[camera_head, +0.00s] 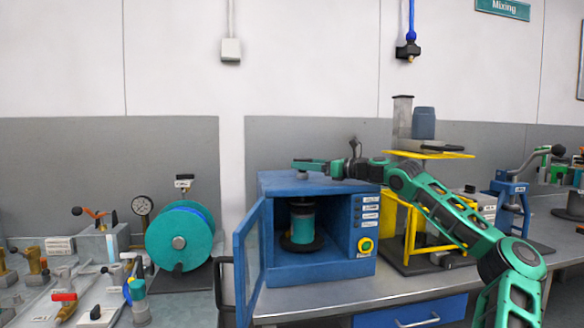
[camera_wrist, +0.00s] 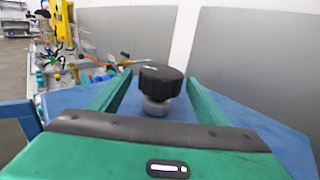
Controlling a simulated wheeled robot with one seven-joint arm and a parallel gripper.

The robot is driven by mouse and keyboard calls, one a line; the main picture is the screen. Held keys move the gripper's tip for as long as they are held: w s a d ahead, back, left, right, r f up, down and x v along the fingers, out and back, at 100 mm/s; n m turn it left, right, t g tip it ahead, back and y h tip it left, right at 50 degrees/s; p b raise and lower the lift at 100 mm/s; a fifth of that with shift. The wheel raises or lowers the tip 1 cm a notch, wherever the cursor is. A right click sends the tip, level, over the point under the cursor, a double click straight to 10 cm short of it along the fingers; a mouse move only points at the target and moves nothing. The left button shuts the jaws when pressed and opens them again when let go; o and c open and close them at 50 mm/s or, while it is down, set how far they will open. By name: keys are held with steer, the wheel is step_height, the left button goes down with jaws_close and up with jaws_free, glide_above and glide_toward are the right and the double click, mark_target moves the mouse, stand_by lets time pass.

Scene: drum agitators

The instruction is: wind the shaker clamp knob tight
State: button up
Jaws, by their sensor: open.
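The shaker is a blue box-shaped machine (camera_head: 337,187) on the bench, with its door (camera_head: 248,254) open to the left. Inside it a teal container (camera_head: 303,225) stands on a dark round base. The clamp knob (camera_wrist: 160,80) is black and ribbed, on a grey stem above the blue top; in the head view its grey lower part (camera_head: 302,175) shows beneath my gripper. My gripper (camera_head: 302,164) is level above the shaker top. In the wrist view its two green fingers (camera_wrist: 155,88) lie either side of the knob, with a visible gap on each side.
A yellow frame stand (camera_head: 412,225) with a dark canister on top is close right of the shaker. A teal reel (camera_head: 180,237) and several valves and fittings occupy the left bench. The bench front strip (camera_head: 400,287) is clear.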

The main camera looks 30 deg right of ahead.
steer(key=shift+x, duration=3)
steer(key=c, duration=1.1)
steer(key=shift+o, duration=0.2)
steer(key=shift+d, duration=0.3)
steer(key=shift+a, duration=0.15)
